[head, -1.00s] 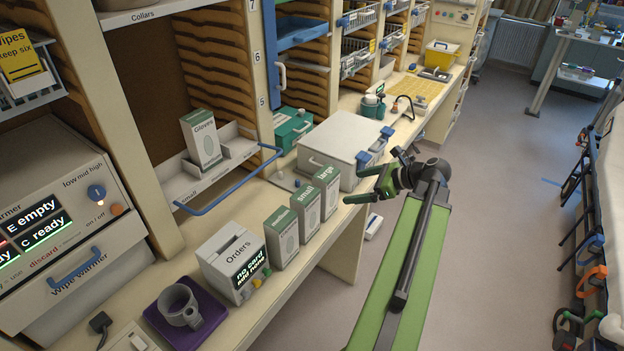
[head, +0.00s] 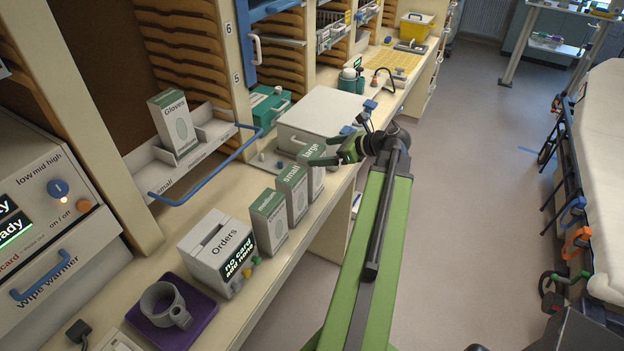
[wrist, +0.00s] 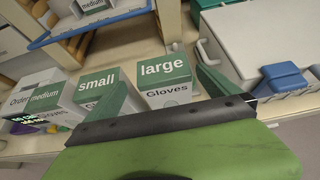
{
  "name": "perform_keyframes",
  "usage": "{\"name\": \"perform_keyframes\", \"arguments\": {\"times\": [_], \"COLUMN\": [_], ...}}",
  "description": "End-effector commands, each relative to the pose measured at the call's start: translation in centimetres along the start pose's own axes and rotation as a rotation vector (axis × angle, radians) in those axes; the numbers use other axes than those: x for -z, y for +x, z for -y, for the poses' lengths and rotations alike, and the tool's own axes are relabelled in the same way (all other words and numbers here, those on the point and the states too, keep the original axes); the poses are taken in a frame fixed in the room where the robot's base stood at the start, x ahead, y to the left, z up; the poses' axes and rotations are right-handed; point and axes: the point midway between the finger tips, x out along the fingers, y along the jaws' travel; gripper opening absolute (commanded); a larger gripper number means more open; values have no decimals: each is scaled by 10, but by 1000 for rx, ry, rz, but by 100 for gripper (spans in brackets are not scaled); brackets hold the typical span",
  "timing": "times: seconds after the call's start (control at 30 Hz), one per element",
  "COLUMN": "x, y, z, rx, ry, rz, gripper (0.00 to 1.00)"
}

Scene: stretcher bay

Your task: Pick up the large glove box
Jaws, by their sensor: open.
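The large glove box (head: 316,180) is white with a green top and stands upright at the far end of a row of three on the counter. In the wrist view its top, marked "large" (wrist: 164,68), lies ahead between my two green fingers. My gripper (head: 324,152) is open and empty, its fingers at the box's top from the right side. In the head view the fingers partly cover the box's top. I cannot tell whether they touch it. The small glove box (head: 291,192) and the medium one (head: 268,221) stand nearer in the row.
A white lidded case (head: 315,112) stands close behind the large box. An Orders box (head: 217,252) and a mug (head: 166,304) on a purple mat are nearer. A blue-railed shelf (head: 212,168) holds another glove box (head: 174,123). The floor at right is clear; a stretcher (head: 603,150) stands beyond.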

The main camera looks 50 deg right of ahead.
Motion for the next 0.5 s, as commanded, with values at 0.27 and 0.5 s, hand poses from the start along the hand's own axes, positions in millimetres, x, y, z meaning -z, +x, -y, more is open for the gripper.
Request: {"name": "perform_keyframes", "arguments": {"times": [0.27, 0.5], "x": [0, 3], "y": [11, 50], "z": [1, 6], "rx": [1, -2], "ry": [1, -1], "rz": [0, 0], "gripper": [100, 100]}}
